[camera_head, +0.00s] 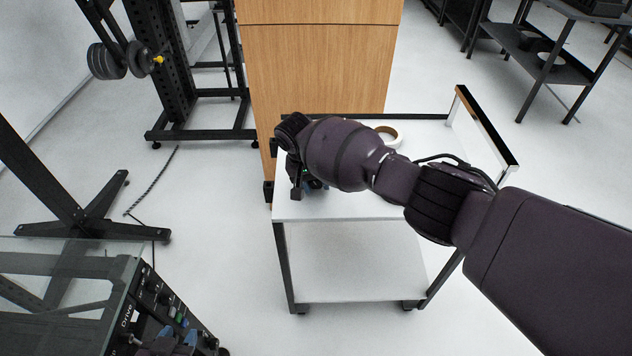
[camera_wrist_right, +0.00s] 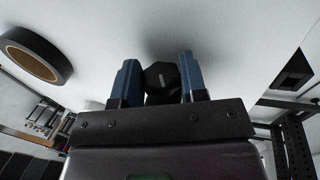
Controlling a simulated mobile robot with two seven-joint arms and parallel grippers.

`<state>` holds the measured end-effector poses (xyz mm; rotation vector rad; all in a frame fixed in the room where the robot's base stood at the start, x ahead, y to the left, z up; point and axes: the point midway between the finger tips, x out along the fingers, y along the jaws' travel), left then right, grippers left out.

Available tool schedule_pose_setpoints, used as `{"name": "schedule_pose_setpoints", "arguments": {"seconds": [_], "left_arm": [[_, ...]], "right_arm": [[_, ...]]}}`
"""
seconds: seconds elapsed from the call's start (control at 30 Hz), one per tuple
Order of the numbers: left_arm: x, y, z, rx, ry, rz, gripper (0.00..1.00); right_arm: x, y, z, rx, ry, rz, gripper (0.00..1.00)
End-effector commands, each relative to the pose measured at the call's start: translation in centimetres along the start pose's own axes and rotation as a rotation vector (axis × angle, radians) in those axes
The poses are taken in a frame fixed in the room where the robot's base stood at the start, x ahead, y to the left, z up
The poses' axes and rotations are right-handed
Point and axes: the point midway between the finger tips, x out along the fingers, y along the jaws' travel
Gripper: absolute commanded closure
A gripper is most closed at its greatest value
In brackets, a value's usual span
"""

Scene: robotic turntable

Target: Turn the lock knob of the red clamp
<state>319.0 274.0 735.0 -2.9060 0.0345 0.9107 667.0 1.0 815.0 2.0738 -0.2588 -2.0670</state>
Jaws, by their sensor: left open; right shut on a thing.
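No red clamp can be made out in either view. In the right wrist view, a black faceted knob-like thing (camera_wrist_right: 161,79) with a light mark on its face sits between the blue fingers of my right gripper (camera_wrist_right: 160,85). The gripper is shut on it. I cannot tell whether it is the lock knob. In the head view, my right gripper (camera_head: 312,186) is low over the white cart's front left part, mostly hidden by my arm. My left gripper (camera_head: 178,341) is open at the bottom left edge, partly cut off, beside a black control panel.
The white cart (camera_head: 350,211) has a tape roll (camera_head: 388,134) at its back, also in the wrist view (camera_wrist_right: 34,54). A wooden cabinet (camera_head: 325,70) stands behind it. The black control panel (camera_head: 163,300) and a glass-topped frame (camera_head: 60,262) are at lower left. Floor between is clear.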

Motion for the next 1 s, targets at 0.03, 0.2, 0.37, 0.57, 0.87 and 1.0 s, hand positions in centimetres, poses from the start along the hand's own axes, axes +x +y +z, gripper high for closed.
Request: {"name": "schedule_pose_setpoints", "arguments": {"seconds": [0.03,0.2,0.37,0.57,0.87,1.0], "left_arm": [[0.0,0.0,0.0,0.000,0.000,0.000,0.57],[0.0,0.0,0.0,0.000,0.000,0.000,0.57],[0.0,0.0,-0.1,0.000,0.002,0.000,0.57],[-0.1,0.0,-0.2,0.000,0.005,0.000,0.57],[-0.2,-0.1,-0.8,-0.001,0.012,-0.001,0.57],[-0.5,-0.1,-1.2,-0.002,0.016,-0.002,0.57]], "right_arm": [[0.1,0.0,0.1,0.000,-0.002,0.002,0.84],[0.1,0.0,0.1,0.000,-0.002,0.000,0.84],[0.1,0.0,0.1,0.000,-0.002,0.000,0.42],[0.1,0.0,0.0,0.000,-0.002,-0.001,0.35],[-1.5,0.0,0.0,0.000,0.001,-0.002,0.35],[-3.9,0.1,0.0,0.000,0.003,-0.003,0.35]]}}
